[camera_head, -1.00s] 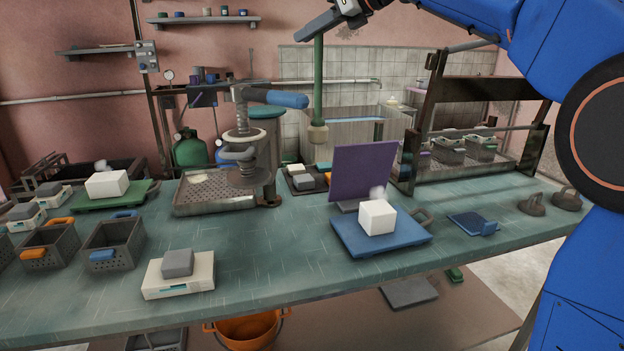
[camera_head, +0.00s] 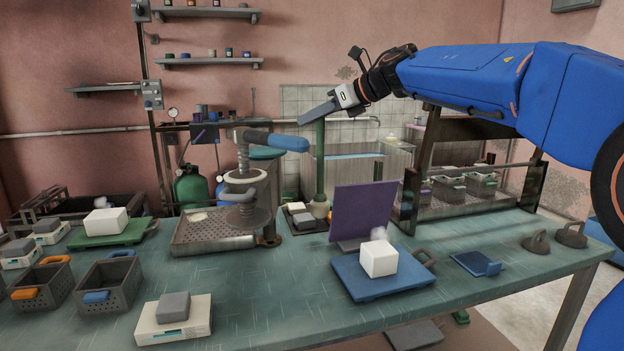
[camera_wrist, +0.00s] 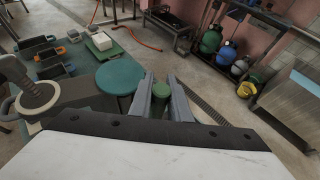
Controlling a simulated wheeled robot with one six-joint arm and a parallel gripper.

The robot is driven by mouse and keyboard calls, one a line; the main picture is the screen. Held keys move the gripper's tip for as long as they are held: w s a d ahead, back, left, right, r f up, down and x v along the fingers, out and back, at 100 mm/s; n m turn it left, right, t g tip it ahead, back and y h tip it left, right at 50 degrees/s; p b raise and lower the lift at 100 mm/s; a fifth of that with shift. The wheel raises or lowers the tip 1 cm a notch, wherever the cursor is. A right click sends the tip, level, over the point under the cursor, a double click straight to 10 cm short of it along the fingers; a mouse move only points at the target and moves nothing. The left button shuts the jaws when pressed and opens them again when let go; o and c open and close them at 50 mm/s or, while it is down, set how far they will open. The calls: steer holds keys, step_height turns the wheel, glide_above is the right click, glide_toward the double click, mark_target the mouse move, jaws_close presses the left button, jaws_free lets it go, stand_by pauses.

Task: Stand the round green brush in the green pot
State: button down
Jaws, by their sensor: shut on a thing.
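My gripper (camera_head: 322,112) is shut on the green handle of the round brush (camera_head: 320,165). The brush hangs upright, its pale round head down. In the head view the head overlaps the table's back edge near a dark tray; I cannot tell its height or whether it touches anything. In the wrist view, the green handle (camera_wrist: 161,91) shows end-on between the two grey fingers. I cannot pick out the green pot for certain; a small green and yellow vessel (camera_wrist: 249,87) stands on the floor at right in the wrist view.
A press with a blue handle (camera_head: 275,140) stands left of the brush. A purple panel (camera_head: 364,212) and a white block on a blue board (camera_head: 355,277) are to the right. A dark tray (camera_head: 296,228) lies behind. A teal round top (camera_wrist: 120,77) is left of my fingers.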

step_height(320, 180, down, 7)
stand_by(0.5)
steer(key=shift+f, duration=0.1)
steer(key=c, duration=1.7)
jaws_free()
steer(key=shift+o, duration=0.2)
glide_toward(318, 142)
steer(key=shift+w, duration=0.65)
